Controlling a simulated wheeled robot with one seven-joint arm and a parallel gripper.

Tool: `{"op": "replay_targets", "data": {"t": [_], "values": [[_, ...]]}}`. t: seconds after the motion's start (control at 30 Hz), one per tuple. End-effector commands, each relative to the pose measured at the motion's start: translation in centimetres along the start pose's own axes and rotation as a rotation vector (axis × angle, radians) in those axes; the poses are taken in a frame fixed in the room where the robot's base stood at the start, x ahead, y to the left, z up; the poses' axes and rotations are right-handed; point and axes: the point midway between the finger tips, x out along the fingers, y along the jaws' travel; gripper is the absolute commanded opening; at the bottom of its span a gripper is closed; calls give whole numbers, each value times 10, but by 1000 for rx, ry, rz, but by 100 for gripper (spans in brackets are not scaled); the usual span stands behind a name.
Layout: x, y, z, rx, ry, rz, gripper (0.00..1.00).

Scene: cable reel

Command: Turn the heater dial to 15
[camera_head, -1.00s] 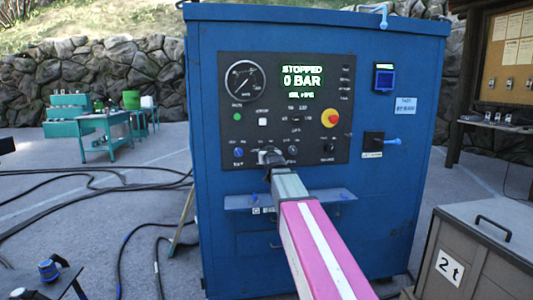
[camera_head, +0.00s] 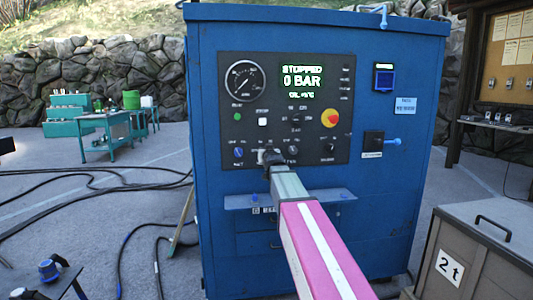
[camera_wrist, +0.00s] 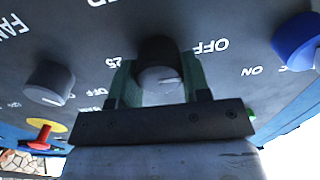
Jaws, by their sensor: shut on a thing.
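The heater dial (camera_wrist: 157,60) is a dark round knob with a grey face and a light pointer line, on the dark control panel. In the wrist view it sits between my gripper's (camera_wrist: 158,82) green-edged fingers, which are shut on it. The panel print beside it shows "25" on the left and "OFF" on the right, seen upside down; the exact pointer setting is hard to read. In the head view my gripper (camera_head: 271,158) reaches the lower row of the panel (camera_head: 330,95) and hides the dial.
A blue knob (camera_wrist: 295,38) marked ON and OFF and a grey fan knob (camera_wrist: 49,82) flank the dial. A red stop button on yellow (camera_head: 329,118) sits on the panel's right. A ledge (camera_head: 325,196) juts out below. A lidded box (camera_head: 490,235) stands at right.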

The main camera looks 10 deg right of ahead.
Motion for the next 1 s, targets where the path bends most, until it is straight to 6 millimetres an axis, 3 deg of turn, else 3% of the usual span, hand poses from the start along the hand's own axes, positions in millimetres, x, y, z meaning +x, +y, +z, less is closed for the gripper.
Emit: {"op": "replay_targets", "data": {"t": [0.27,1.0], "values": [[0,1,0,151,-1,0,20],[0,3,2,808,-1,1,20]]}}
